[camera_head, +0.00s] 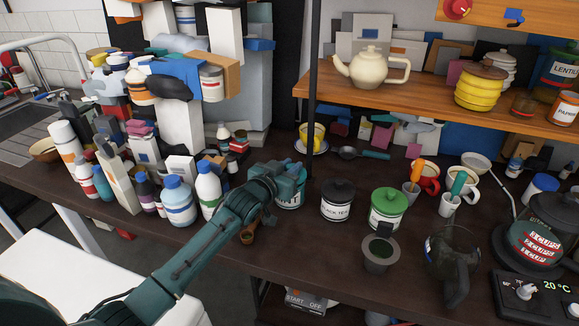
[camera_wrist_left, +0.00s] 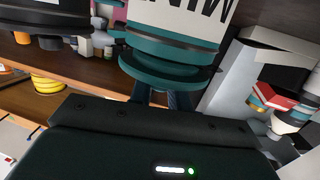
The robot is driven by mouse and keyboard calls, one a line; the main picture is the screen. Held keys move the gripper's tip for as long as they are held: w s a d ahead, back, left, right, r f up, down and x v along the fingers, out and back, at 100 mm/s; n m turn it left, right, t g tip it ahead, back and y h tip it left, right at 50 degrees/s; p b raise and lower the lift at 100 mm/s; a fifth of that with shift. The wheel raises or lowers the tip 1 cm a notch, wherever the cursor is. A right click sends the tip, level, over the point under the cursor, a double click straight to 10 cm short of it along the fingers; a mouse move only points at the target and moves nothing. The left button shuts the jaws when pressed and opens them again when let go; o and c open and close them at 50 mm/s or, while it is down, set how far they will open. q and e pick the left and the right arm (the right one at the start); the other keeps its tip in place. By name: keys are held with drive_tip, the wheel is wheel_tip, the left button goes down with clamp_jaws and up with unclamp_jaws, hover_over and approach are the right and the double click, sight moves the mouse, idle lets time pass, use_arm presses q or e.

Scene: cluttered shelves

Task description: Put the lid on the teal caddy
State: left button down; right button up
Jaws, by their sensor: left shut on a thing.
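The teal caddy (camera_head: 291,201) stands on the dark counter, with a white label on its front. It also shows at the top of the left wrist view (camera_wrist_left: 178,38), close beyond the lid. The teal lid (camera_wrist_left: 172,72) is a round disc in the left wrist view. My left gripper (camera_head: 272,181) is at the caddy's top, shut on the lid; its fingers (camera_wrist_left: 165,97) meet the lid's handle side. The lid is over the caddy's mouth and looks slightly tilted; I cannot tell whether it touches the rim. The gripper partly hides the lid in the head view. My right gripper is not in view.
A black-lidded canister (camera_head: 338,202) and a green-lidded canister (camera_head: 388,210) stand right of the caddy. A grey cup (camera_head: 380,256) and glass jug (camera_head: 452,258) are nearer. Bottles, including a white one (camera_head: 208,190), crowd the left. A wooden shelf (camera_head: 420,105) is above.

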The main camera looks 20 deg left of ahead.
use_arm(q)
drive_tip(key=shift+f+b, duration=0.4)
drive_tip(key=shift+f, duration=0.3)
drive_tip(key=c, duration=1.3)
unclamp_jaws()
drive_tip(key=shift+c, duration=0.2)
drive_tip(key=shift+o, duration=0.5)
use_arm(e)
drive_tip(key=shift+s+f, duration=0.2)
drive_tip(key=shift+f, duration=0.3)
use_arm(q)
drive_tip(key=shift+v, duration=1.15)
drive_tip(key=v, duration=1.1)
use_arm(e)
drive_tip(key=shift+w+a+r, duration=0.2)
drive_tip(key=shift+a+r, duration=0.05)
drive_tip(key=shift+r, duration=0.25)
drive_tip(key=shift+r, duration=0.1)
